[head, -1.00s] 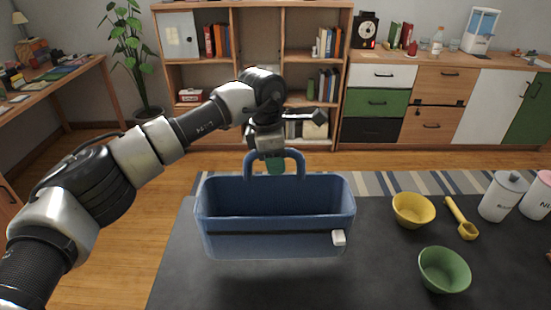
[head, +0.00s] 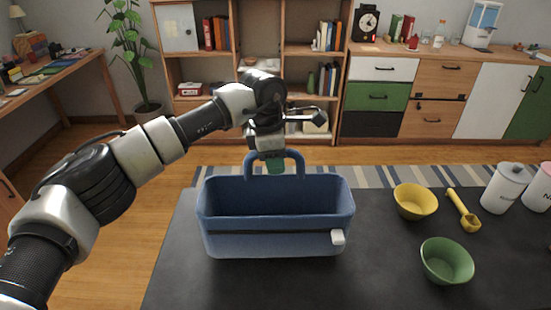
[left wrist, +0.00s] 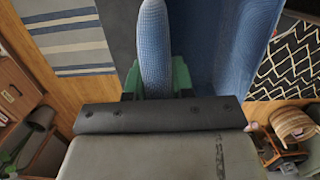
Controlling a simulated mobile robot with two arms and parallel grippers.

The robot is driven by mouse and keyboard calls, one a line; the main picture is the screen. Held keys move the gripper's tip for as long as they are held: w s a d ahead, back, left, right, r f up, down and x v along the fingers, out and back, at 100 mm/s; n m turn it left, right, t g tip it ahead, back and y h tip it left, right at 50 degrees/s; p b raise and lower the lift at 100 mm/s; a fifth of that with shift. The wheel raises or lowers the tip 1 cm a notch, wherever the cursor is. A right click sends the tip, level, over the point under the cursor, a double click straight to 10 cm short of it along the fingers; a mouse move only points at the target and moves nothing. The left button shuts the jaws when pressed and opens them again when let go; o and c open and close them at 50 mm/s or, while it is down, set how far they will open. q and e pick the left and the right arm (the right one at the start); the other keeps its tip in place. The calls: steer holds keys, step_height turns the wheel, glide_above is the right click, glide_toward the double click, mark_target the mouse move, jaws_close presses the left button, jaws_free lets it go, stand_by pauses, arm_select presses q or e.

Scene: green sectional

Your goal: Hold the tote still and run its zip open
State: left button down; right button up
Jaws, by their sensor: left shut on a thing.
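The blue tote (head: 275,245) is upright at the table's far left part, its top open and its inside empty as far as I see. A dark zip line runs across its front. The white zip pull (head: 338,237) is at the line's right end. My left gripper (head: 274,163) is shut on the tote's arched far handle (head: 295,160) from above. In the left wrist view the handle (left wrist: 155,45) stands between the green finger pads, and the blue tote wall (left wrist: 225,40) is beside it. My right gripper is in neither view.
On the dark table (head: 380,285), a yellow bowl (head: 415,202), green bowl (head: 447,262), yellow scoop (head: 463,210) and white canister (head: 505,188) stand right of the tote. The table between tote and bowls is clear. A striped rug (head: 370,182) lies beyond.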

arm_select(q)
steer(key=shift+f+b, duration=0.55)
steer(key=shift+f, duration=0.35)
steer(key=shift+f+b, duration=0.4)
steer(key=shift+f, duration=0.25)
steer(key=shift+f+b, duration=0.3)
steer(key=shift+f, duration=0.2)
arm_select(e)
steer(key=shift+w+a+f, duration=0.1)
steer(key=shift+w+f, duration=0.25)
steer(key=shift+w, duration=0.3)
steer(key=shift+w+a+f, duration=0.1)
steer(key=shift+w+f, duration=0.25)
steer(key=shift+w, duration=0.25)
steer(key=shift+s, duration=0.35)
arm_select(q)
steer(key=shift+r, duration=0.1)
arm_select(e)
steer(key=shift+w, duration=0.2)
